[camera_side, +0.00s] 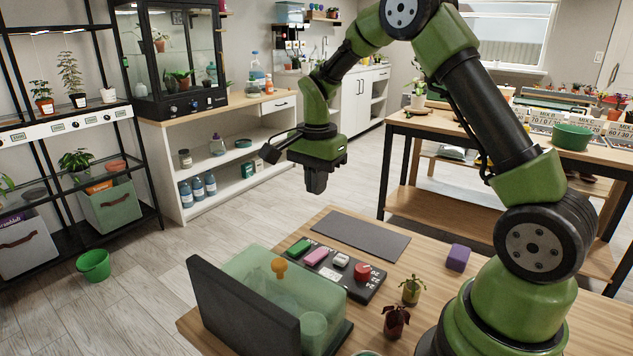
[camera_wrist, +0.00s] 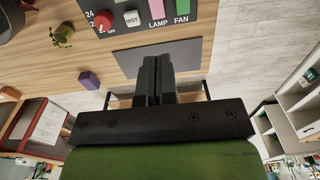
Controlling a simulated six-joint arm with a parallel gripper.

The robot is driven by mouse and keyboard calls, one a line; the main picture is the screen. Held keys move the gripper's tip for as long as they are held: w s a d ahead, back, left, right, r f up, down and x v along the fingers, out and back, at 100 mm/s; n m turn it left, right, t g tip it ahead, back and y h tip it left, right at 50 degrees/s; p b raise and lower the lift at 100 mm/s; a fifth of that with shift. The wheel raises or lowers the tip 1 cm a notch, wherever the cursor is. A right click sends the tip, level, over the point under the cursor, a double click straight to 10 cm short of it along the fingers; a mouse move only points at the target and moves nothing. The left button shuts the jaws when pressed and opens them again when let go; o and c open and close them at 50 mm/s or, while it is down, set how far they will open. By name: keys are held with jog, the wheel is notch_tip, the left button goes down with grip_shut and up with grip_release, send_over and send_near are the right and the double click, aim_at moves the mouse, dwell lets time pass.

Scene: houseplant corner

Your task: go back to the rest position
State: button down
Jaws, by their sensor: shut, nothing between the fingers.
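My gripper (camera_side: 316,180) hangs in the air above the back edge of the wooden table (camera_side: 430,255), pointing down. In the wrist view my gripper (camera_wrist: 155,75) has its two black fingers together, with nothing between them. Below it lies a flat dark grey mat (camera_side: 355,236), which also shows in the wrist view (camera_wrist: 190,58), partly hidden by the fingers. The mat is bare and the fingers are clear of it.
On the table are a control panel (camera_side: 335,270) with coloured buttons, a translucent green box (camera_side: 290,280) with an upright dark panel (camera_side: 235,305), a purple block (camera_side: 457,258) and two small potted plants (camera_side: 411,290) (camera_side: 396,320). Shelves and benches stand around, apart from the table.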

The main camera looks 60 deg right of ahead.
notch_tip(320, 180, up, 6)
jog(key=n+t, duration=0.1)
jog(key=n, duration=0.2)
send_over(311, 259)
jog(key=s, duration=0.2)
jog(key=s+a+r+n+t, duration=0.3)
jog(key=s+a+r+n, duration=0.1)
jog(key=s+a+r, duration=0.15)
jog(key=s+a+r+n+t+y, duration=0.1)
jog(key=s+a+n+t, duration=0.15)
jog(key=s, duration=0.35)
jog(key=s+a+r+n+t+y, duration=0.1)
jog(key=s+a+r+n, duration=0.1)
jog(key=s+n, duration=0.25)
jog(key=w+d+f+m+g, duration=0.3)
jog(key=w+d+m, duration=0.15)
jog(key=w, duration=0.25)
jog(key=w+d+f+m+g, duration=0.35)
jog(key=w+m, duration=0.25)
jog(key=w, duration=0.2)
jog(key=w+f+m, duration=0.1)
jog(key=f, duration=0.6)
jog(key=w+d+f+m, duration=0.1)
jog(key=f, duration=0.6)
jog(key=w+d+f+m+g, duration=0.1)
jog(key=f, duration=0.6)
jog(key=shift+d+f+m, duration=0.2)
jog(key=shift+f+m, duration=0.05)
jog(key=shift+f, duration=0.1)
